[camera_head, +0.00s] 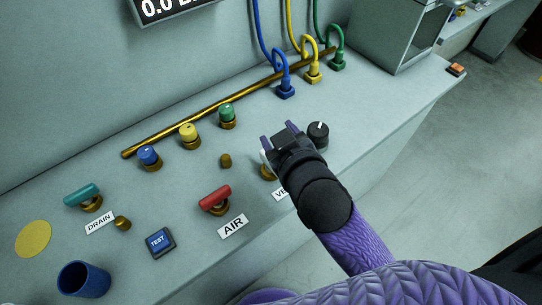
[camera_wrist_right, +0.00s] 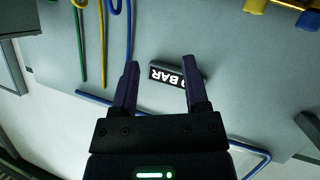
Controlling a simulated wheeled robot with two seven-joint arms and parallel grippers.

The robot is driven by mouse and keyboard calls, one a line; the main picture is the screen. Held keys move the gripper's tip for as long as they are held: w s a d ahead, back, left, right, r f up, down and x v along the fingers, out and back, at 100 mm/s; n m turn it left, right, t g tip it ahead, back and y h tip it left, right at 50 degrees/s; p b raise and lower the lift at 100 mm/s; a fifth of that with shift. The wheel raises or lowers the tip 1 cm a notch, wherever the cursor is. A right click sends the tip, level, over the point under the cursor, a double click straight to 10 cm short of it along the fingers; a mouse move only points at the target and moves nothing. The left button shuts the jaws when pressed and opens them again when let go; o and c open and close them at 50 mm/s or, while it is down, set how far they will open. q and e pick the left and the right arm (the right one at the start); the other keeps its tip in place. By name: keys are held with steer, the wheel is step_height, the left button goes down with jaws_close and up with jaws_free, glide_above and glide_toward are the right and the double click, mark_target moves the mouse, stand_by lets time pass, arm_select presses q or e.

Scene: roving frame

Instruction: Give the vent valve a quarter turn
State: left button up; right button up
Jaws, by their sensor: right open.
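The vent valve (camera_head: 268,173) stands at the right of the bench's front row, behind a label (camera_head: 280,194) of which only "VE" shows. Its brass base and a sliver of a pale handle show; my right gripper hides the rest, so I cannot tell the handle's angle. My right gripper (camera_head: 279,134) is open and empty, just right of and over the valve. In the right wrist view its two fingers (camera_wrist_right: 160,75) are apart with nothing between them, and the valve does not show there. My left gripper is not in view.
A black knob (camera_head: 318,134) stands close to the gripper's right. The red AIR valve (camera_head: 215,197) and a small brass stub (camera_head: 225,160) are to the left. Blue, yellow and green knobs (camera_head: 189,132) and a brass rail (camera_head: 215,108) lie behind. A BAR display (camera_wrist_right: 178,77) hangs on the wall.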

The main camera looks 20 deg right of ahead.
steer(key=w+a+r+n+t+y, duration=0.3)
steer(key=a+r+n+t+y, duration=0.4)
steer(key=r, duration=0.6)
steer(key=s+a+r+n+g+y, duration=0.1)
steer(key=s+a+n+g+y, duration=0.3)
steer(key=a+n+g+y, duration=0.45)
steer(key=s+a+r+n+g+y, duration=0.1)
steer(key=s+a+n+g+y, duration=0.35)
steer(key=n+g, duration=0.8)
steer(key=w+d+f+n+g+h, duration=0.1)
steer(key=d+f+n+h, duration=0.2)
steer(key=f+n+h, duration=0.25)
steer(key=w+d+f+n+g+h, duration=0.1)
steer(key=d+f+n+h, duration=0.25)
steer(key=f+h, duration=0.3)
steer(key=w+d+h, duration=0.1)
steer(key=d+h, duration=0.1)
steer(key=d, duration=0.2)
steer(key=w+d+f+m+t+h, duration=0.1)
steer(key=w+d+h, duration=0.1)
steer(key=d+h, duration=0.1)
steer(key=w+d+t+h, duration=0.1)
steer(key=d+h, duration=0.2)
steer(key=d, duration=0.2)
steer(key=shift+w+f, duration=0.4)
step_height(320, 180, down, 10)
steer(key=shift+d+r+b, duration=0.1)
steer(key=shift+d+b, duration=0.05)
steer(key=shift+b, duration=0.85)
jaws_close()
